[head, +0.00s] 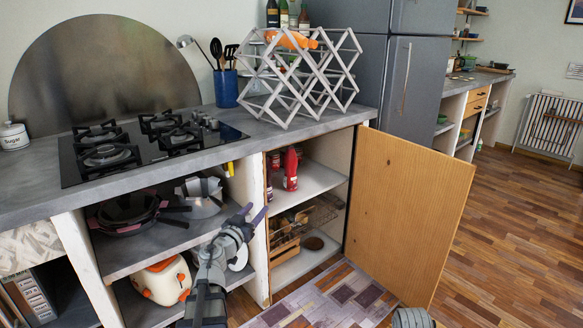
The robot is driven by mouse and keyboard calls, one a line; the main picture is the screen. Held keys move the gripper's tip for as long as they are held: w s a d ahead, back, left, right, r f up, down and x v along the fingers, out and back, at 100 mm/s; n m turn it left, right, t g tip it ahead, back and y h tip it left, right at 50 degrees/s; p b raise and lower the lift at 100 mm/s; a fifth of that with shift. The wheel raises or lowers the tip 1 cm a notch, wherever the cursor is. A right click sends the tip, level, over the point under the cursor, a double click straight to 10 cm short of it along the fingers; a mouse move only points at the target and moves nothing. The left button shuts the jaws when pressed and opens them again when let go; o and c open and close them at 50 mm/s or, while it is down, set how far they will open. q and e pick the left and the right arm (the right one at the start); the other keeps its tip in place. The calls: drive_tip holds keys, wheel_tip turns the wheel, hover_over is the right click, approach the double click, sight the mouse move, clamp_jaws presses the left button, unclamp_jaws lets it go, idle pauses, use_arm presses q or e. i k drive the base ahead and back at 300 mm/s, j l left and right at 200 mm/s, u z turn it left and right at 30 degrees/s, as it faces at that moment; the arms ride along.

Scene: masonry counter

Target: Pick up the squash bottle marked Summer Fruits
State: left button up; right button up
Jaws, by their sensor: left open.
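Red bottles stand on the upper shelf of the open cupboard: one red bottle (291,170) shows clearly near the shelf's front, and more red shows behind it to the left (276,161). Their labels are too small to read, so I cannot tell which is marked Summer Fruits. My right gripper is not in view.
The cupboard door (410,208) stands wide open to the right. A lattice rack (303,92) holding an orange item (291,39) stands on the counter (205,153). Wire baskets (318,213) sit below the bottles.

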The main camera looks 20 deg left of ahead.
sight(290, 159)
drive_tip(key=i, duration=0.5)
drive_tip(key=i+l+u, duration=0.15)
drive_tip(key=i, duration=0.4)
drive_tip(key=i+l, duration=0.1)
drive_tip(key=i, duration=0.4)
drive_tip(key=i+l+u, duration=0.15)
drive_tip(key=i+u, duration=0.15)
drive_tip(key=i, duration=0.2)
